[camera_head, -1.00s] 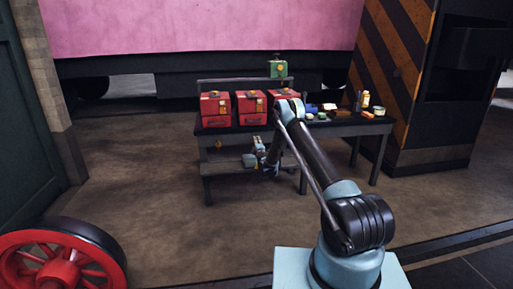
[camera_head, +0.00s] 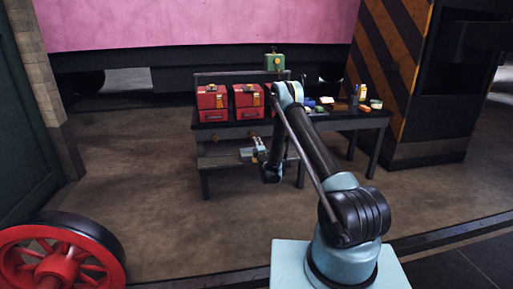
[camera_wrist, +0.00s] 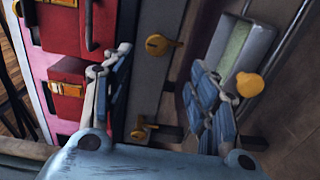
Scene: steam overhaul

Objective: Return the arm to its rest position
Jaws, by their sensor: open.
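My arm reaches out from the base at lower right, its elbow raised in front of the dark workbench (camera_head: 225,132). My gripper (camera_wrist: 160,95) is open in the wrist view, with nothing between its blue-grey fingers. In the head view it hangs in front of the bench beside the lower shelf, small and partly hidden by my forearm. Two red boxes (camera_head: 212,103) (camera_head: 247,101) with yellow latches stand on the bench. A third red box is mostly hidden behind my elbow. Red boxes (camera_wrist: 65,100) also fill the left of the wrist view.
A green box (camera_head: 274,62) stands on the raised back shelf. Small bottles and tins (camera_head: 362,96) lie at the bench's right end. A grey tray (camera_wrist: 240,45) and yellow knobs (camera_wrist: 160,44) lie close beyond my fingers. A red wheel (camera_head: 60,255) stands at lower left. The floor between is clear.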

